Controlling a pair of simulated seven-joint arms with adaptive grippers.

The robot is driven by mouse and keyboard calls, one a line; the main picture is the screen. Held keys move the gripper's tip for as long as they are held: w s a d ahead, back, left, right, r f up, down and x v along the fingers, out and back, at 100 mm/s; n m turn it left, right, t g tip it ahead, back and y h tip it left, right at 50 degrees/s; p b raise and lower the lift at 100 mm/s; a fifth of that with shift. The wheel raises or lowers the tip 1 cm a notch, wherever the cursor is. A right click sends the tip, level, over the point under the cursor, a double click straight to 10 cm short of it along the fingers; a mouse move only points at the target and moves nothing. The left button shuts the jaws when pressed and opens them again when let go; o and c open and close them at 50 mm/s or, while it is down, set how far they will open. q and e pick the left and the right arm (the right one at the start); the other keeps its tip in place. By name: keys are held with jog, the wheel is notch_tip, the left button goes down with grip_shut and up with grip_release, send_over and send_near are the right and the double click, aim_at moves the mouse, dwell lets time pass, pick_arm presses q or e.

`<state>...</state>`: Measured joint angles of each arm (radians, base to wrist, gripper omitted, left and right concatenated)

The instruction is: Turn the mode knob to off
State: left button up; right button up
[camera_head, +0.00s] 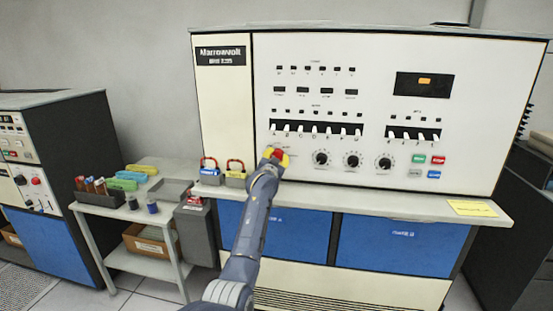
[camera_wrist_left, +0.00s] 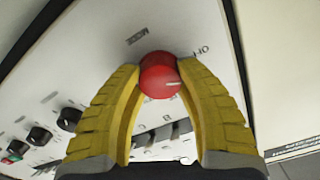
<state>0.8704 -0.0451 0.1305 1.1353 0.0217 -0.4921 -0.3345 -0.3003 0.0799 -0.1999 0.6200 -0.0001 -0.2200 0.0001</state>
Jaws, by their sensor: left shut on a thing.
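The mode knob is a round red knob (camera_wrist_left: 158,72) on the white panel of the console, and it shows in the head view (camera_head: 268,152) at the panel's lower left. A pale pointer line on it points right in the left wrist view, a little below the printed "OFF" label (camera_wrist_left: 200,50). A "MODE" label (camera_wrist_left: 137,36) is printed near it. My left gripper (camera_head: 278,156) is at the knob, and its yellow fingers (camera_wrist_left: 160,80) are shut on it from both sides. The fingers hide part of the knob in the head view. My right gripper is not in view.
Three black dials (camera_head: 352,160) lie right of the knob, below a row of white switches (camera_head: 318,129). Two padlocks (camera_head: 210,167) stand on the console ledge (camera_head: 380,202) left of my gripper. Coloured push buttons (camera_head: 427,166) are farther right.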

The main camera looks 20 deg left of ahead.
pick_arm(q)
jog(key=n, duration=0.4)
jog(key=shift+n, duration=0.3)
dwell(0.4)
jog(key=o, duration=1.4)
jog(key=shift+s+d, duration=0.2)
jog(key=shift+s, duration=1.8)
jog(key=shift+s+d, duration=0.2)
jog(key=shift+s, duration=1.75)
jog(key=shift+s+d, duration=0.2)
jog(key=shift+s, duration=1.8)
